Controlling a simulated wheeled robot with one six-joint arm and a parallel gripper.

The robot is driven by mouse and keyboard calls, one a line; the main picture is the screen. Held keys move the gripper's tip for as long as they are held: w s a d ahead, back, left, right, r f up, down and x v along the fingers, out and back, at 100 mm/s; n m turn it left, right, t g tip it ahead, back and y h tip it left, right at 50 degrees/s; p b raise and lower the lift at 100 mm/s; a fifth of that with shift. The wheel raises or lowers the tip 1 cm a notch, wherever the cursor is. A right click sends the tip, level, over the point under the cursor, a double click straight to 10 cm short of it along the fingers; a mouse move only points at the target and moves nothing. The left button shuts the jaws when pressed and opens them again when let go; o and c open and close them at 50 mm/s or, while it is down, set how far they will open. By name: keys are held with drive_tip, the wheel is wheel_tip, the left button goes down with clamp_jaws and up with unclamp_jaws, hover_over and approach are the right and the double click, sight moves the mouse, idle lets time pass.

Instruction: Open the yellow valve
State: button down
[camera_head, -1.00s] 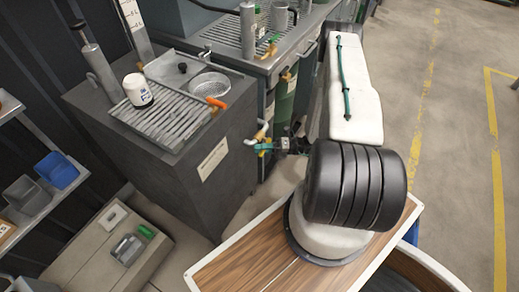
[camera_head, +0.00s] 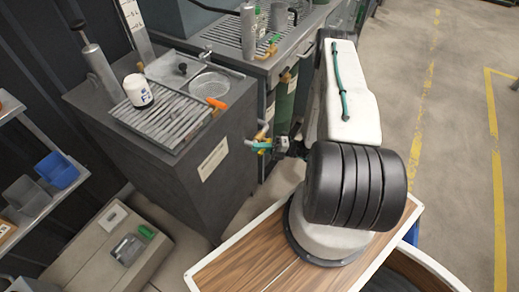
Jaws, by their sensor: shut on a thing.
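The yellow valve (camera_head: 262,134) is small in view, on the right side of the dark grey cabinet, near its front corner. My gripper (camera_head: 260,145) reaches it from the right, with its teal fingers at the valve. The gripper is shut on the valve's yellow part. The fingers cover some of the valve, and the handle's exact angle is too small to tell.
The dark cabinet (camera_head: 180,185) carries a slotted drain tray (camera_head: 172,118) and a white-and-dark jar (camera_head: 138,90). A metal bench (camera_head: 290,55) with more fittings stands behind. Shelves with bins (camera_head: 57,170) are at left. Open floor (camera_head: 440,120) lies at right.

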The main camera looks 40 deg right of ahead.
drive_tip(key=c, duration=1.4)
unclamp_jaws()
drive_tip(key=shift+o, duration=0.2)
drive_tip(key=v, duration=0.8)
drive_tip(key=shift+a, duration=0.1)
